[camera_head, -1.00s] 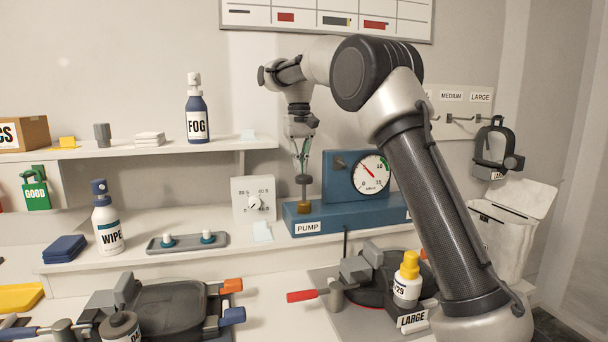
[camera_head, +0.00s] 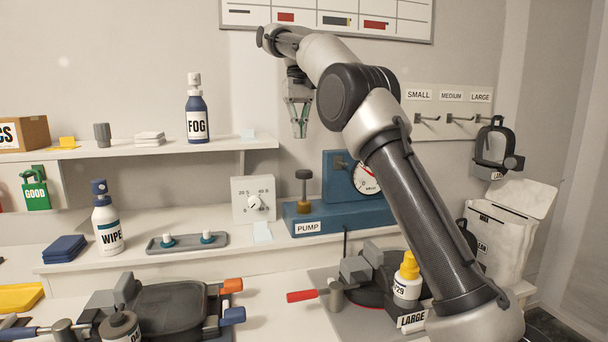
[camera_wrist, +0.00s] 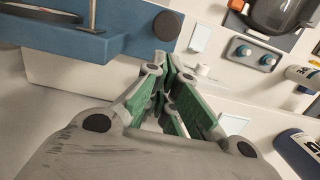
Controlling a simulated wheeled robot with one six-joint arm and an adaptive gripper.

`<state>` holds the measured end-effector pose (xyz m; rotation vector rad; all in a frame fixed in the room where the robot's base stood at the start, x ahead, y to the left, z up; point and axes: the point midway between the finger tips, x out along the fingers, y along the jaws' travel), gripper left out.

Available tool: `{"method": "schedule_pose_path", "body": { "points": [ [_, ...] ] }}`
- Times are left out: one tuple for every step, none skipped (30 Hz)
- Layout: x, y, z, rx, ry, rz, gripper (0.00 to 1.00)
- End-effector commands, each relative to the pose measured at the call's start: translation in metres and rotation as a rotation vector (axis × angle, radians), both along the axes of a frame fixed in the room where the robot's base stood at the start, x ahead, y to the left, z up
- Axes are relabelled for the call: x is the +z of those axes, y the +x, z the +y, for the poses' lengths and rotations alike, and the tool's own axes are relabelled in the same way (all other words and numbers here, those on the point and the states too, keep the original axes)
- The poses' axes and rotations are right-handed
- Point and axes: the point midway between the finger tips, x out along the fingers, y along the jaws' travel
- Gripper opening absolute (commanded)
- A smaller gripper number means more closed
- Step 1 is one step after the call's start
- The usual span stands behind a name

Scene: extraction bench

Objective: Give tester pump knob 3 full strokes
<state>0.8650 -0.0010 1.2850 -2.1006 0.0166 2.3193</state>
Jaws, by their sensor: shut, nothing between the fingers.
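The tester is a blue base (camera_head: 352,217) labelled PUMP with a gauge (camera_head: 366,180), partly hidden by my arm. Its pump knob (camera_head: 303,174) is a dark disc on a thin rod above a brass collar, standing raised and upright at the base's left end. My gripper (camera_head: 300,134) points down, shut and empty, above the knob and apart from it. In the wrist view, my green-padded fingers (camera_wrist: 172,72) are together. The blue base (camera_wrist: 70,42) lies at upper left there, with a dark disc that looks like the knob top (camera_wrist: 167,25) at its end.
A dial box (camera_head: 253,198) stands just left of the pump. A tray with two small knobs (camera_head: 188,242) and a WIPE bottle (camera_head: 107,225) are farther left. The FOG bottle (camera_head: 197,112) stands on the upper shelf. Air around my gripper is clear.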

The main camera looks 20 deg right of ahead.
Motion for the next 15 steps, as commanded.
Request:
{"method": "schedule_pose_path", "body": {
  "points": [
    [0.000, 0.000, 0.000, 0.000, 0.000, 0.000, 0.00],
    [0.000, 0.000, 0.000, 0.000, 0.000, 0.000, 0.00],
    [0.000, 0.000, 0.000, 0.000, 0.000, 0.000, 0.00],
    [0.000, 0.000, 0.000, 0.000, 0.000, 0.000, 0.00],
    [0.000, 0.000, 0.000, 0.000, 0.000, 0.000, 0.00],
    [0.000, 0.000, 0.000, 0.000, 0.000, 0.000, 0.00],
    [0.000, 0.000, 0.000, 0.000, 0.000, 0.000, 0.00],
    [0.000, 0.000, 0.000, 0.000, 0.000, 0.000, 0.00],
    [0.001, 0.000, 0.000, 0.001, 0.000, -0.002, 0.00],
    [0.003, -0.001, 0.000, 0.001, 0.001, -0.005, 0.00],
    [0.006, -0.002, 0.001, 0.002, 0.002, -0.010, 0.00],
    [0.012, -0.007, 0.001, 0.004, 0.004, -0.016, 0.00],
    [0.016, -0.012, 0.000, 0.006, 0.004, -0.016, 0.00],
    [0.018, -0.018, 0.000, 0.007, 0.002, -0.012, 0.00],
    [0.019, -0.025, 0.000, 0.008, 0.002, -0.007, 0.00]
  ]
}}
